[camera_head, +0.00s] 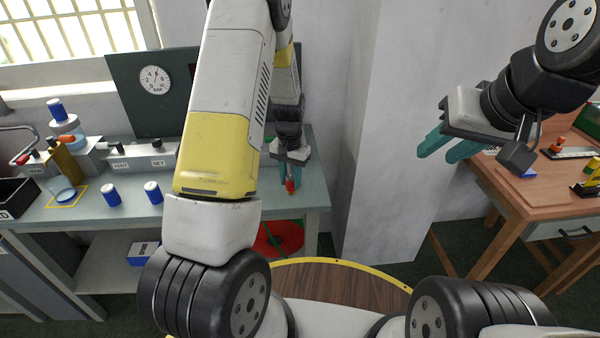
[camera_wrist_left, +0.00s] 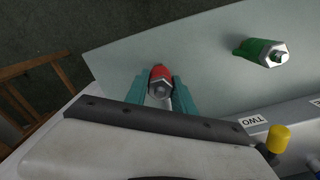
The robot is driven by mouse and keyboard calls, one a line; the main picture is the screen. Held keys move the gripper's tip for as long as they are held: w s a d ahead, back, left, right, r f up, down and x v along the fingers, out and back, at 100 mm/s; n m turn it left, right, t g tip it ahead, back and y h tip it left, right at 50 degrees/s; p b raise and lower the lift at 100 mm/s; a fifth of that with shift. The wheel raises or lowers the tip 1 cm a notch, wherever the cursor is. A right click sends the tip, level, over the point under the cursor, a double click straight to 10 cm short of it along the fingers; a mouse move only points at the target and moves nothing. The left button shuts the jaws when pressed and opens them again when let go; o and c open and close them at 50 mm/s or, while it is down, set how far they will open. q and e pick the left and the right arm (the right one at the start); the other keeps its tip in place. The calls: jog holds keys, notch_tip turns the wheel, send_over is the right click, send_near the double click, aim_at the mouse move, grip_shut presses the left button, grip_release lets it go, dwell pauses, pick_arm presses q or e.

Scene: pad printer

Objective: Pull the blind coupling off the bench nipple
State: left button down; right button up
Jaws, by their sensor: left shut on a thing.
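My left gripper (camera_head: 289,172) is at the right end of the grey-blue bench (camera_head: 225,215). Its teal fingers are shut on a red coupling (camera_head: 290,186). In the left wrist view the red coupling (camera_wrist_left: 160,73) sits between the fingertips, with a grey hex end. A green coupling (camera_wrist_left: 262,51) with a hex end lies apart from the gripper. I cannot tell which coupling is the blind one, nor whether the red one is on a nipple; the gripper hides its base. My right gripper (camera_head: 448,150) is open and empty in the air, near the wooden table.
A yellow knob (camera_wrist_left: 279,138) stands beside a "TWO" label. Blue-capped jars (camera_head: 153,192) stand on the bench further left. A red disc (camera_head: 278,238) is below the bench end. A wall pillar (camera_head: 385,130) separates the bench from the wooden table (camera_head: 500,190).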

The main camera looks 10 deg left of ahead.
aim_at(291, 176)
pick_arm(q)
jog(key=shift+r, duration=0.4)
jog(key=shift+r, duration=2.4)
